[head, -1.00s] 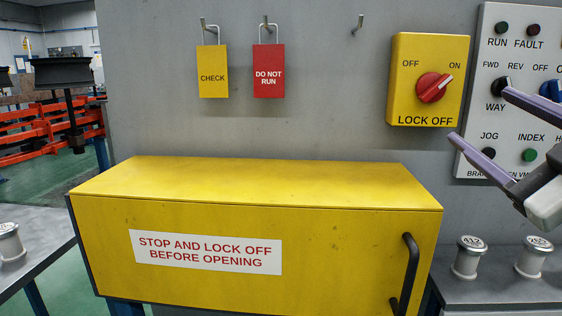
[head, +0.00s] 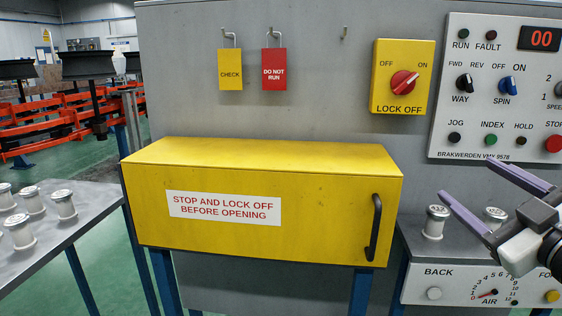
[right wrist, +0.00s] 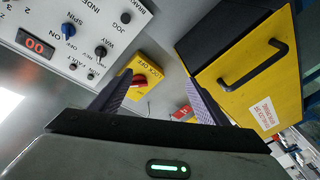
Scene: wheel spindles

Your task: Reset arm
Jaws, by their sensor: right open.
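My right gripper (head: 466,179) is open and empty at the right of the head view, in front of the lower control panel edge and above the right bench. Its two purple-grey fingers also show spread in the right wrist view (right wrist: 157,82). They point toward the yellow lock-off switch box (head: 403,77), which has a red knob (head: 403,83). The gripper is apart from the box. My left gripper is not in view.
A yellow guard box (head: 270,150), its door closed, has a black handle (head: 375,228). Yellow (head: 230,70) and red (head: 274,70) tags hang on hooks. The control panel (head: 500,115) is at right. Metal spindles stand on the left bench (head: 85,215) and right bench (head: 412,232).

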